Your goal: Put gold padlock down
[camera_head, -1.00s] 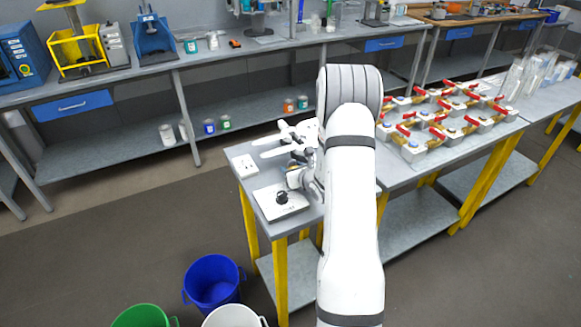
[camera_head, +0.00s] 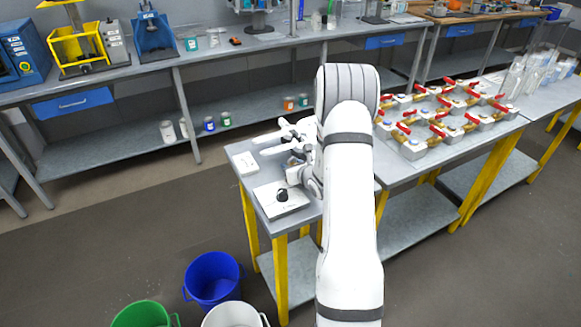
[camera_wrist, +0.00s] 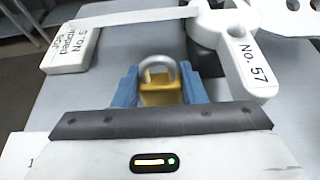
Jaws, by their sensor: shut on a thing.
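The gold padlock (camera_wrist: 160,92) with a grey shackle sits between the two blue fingers of my gripper (camera_wrist: 160,86) in the wrist view. The fingers are shut on it, one at each side. Beyond it are white arms, one marked "No. 57" (camera_wrist: 248,62), and a dark round post. A grey tabletop (camera_wrist: 135,55) shows below these; I cannot tell whether the padlock touches it. In the head view my gripper (camera_head: 302,172) is over the near bench, mostly behind my arm, and the padlock is too small to make out.
A white plate with a black knob (camera_head: 282,197) and a small white box (camera_head: 246,163) lie on the bench. Several red-handled valves (camera_head: 440,125) stand right of my arm. A blue bucket (camera_head: 213,277), a green one (camera_head: 142,314) and a white one (camera_head: 234,315) stand on the floor.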

